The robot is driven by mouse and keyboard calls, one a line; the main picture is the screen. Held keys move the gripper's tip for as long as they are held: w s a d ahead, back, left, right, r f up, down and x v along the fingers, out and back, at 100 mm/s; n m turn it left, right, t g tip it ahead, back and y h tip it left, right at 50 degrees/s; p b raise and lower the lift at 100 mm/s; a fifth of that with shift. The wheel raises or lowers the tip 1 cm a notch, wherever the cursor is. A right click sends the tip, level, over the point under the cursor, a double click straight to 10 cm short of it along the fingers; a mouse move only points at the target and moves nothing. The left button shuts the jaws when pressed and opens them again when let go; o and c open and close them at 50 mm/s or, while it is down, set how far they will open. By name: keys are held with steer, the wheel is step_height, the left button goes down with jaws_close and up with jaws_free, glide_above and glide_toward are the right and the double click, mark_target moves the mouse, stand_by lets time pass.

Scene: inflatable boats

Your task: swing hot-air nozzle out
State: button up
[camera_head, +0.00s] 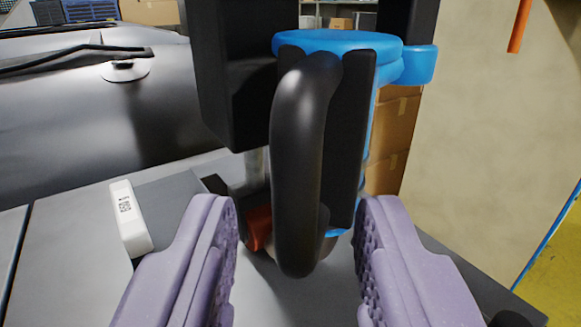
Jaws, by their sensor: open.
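The hot-air nozzle unit stands upright at the picture's centre, with a blue round body (338,42) and a dark backing. Its thick black curved handle (299,170) faces me. My gripper (297,245) is open, with one purple padded finger on each side of the handle's lower part. A gap shows between the handle and each finger, and the jaws hold nothing. A small red part (259,228) shows low behind the handle. The nozzle tip is not clearly visible; the handle and fingers hide the unit's lower area.
A grey worktable (75,235) lies below, with a white labelled block (130,217) at left. A black housing (233,75) stands left of the unit. Dark boat material (90,110) fills the back left. Cardboard boxes (391,140) and a beige wall (480,130) are at right.

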mark_target(306, 210)
steer(key=w, duration=0.4)
steer(key=shift+w, duration=0.1)
steer(key=shift+c, duration=0.4)
jaws_close()
steer(key=shift+d, duration=0.1)
